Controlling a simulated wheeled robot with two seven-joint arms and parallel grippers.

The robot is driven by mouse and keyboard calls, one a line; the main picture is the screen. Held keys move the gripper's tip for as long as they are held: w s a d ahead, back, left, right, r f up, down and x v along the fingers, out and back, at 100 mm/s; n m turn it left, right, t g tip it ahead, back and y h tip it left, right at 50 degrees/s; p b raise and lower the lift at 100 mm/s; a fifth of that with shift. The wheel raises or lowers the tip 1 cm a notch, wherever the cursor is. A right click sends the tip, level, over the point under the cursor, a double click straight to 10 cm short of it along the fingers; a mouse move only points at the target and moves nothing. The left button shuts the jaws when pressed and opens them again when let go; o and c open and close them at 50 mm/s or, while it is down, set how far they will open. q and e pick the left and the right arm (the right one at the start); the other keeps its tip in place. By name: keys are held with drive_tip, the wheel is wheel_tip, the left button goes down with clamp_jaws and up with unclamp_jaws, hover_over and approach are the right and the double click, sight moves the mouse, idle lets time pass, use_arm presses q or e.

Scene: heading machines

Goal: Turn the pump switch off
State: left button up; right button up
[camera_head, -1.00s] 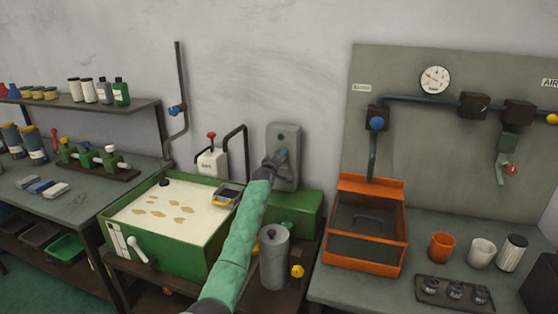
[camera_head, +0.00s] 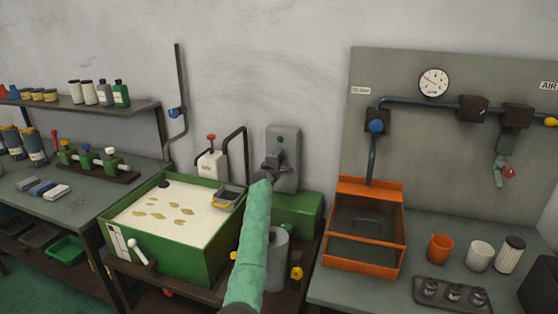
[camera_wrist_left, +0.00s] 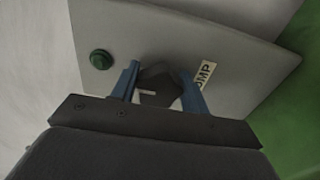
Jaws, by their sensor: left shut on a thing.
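The pump switch box is a grey upright plate (camera_head: 291,155) on the wall behind the green tank, with a green round lamp near its top. In the left wrist view the plate (camera_wrist_left: 190,35) carries the green lamp (camera_wrist_left: 102,59), a "PUMP" label partly hidden by a finger, and a dark switch knob (camera_wrist_left: 158,88) with a pale mark. My left gripper (camera_head: 273,163) is at the front of the plate. In the left wrist view its two blue fingers (camera_wrist_left: 158,86) are on both sides of the knob, shut on it. My right gripper is not in view.
A green open tank (camera_head: 195,255) with milky liquid stands left of the arm. A grey cylinder (camera_head: 277,262) stands close beside my forearm. An orange tray box (camera_head: 362,262) is at the right, with cups beyond it. A thin dark pipe (camera_head: 243,150) rises left of the switch plate.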

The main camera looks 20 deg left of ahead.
use_arm(q)
drive_tip(key=shift+f, duration=0.1)
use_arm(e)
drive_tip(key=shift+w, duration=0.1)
use_arm(q)
drive_tip(key=o, duration=0.9)
drive_tip(key=shift+o, duration=0.5)
drive_tip(key=shift+a, duration=0.1)
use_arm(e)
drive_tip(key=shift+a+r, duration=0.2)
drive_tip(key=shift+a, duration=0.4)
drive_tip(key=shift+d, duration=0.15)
use_arm(q)
drive_tip(key=shift+s, duration=0.2)
drive_tip(key=s+b, duration=0.2)
drive_tip(key=s, duration=0.5)
drive_tip(key=shift+s+a, duration=0.15)
drive_tip(key=shift+s, duration=0.05)
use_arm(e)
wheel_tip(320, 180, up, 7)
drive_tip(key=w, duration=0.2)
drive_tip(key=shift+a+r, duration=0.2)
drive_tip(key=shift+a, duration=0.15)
